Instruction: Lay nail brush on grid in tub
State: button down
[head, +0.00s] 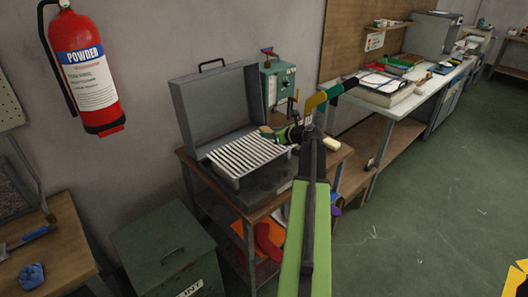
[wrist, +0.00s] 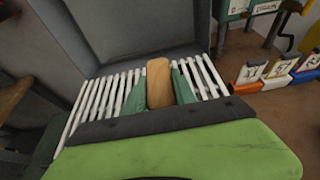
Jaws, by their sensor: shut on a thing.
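The nail brush (wrist: 158,84) is a tan, rounded wooden block in the wrist view. My gripper (wrist: 160,92) is shut on it, with a green finger on each side. In the head view, my gripper (head: 273,132) is over the right part of the tub (head: 217,107), a grey metal box with its lid raised at the back. The grid (head: 238,156) of white slats lies in the tub; its slats also show behind and beside the brush in the wrist view (wrist: 112,94). The brush is over the grid; I cannot tell whether it touches. Its underside is hidden.
The tub stands on a wooden bench (head: 258,205). A teal box (head: 279,82) stands behind it at right. Small cards in coloured holders (wrist: 278,72) stand right of the tub. A pale block (head: 331,144) is near the bench's right end. A fire extinguisher (head: 86,70) hangs at left.

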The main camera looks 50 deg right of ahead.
aim_at(267, 148)
jog(key=shift+w+a+f, duration=0.4)
jog(key=shift+w+f, duration=0.1)
jog(key=shift+w, duration=0.05)
notch_tip(267, 148, down, 4)
jog(key=b, duration=0.4)
jog(key=shift+f+b, duration=0.2)
jog(key=shift+b, duration=0.15)
jog(key=shift+r, duration=0.25)
jog(key=shift+f, duration=0.2)
jog(key=c, duration=1)
grip_release()
jog(key=shift+r, duration=0.15)
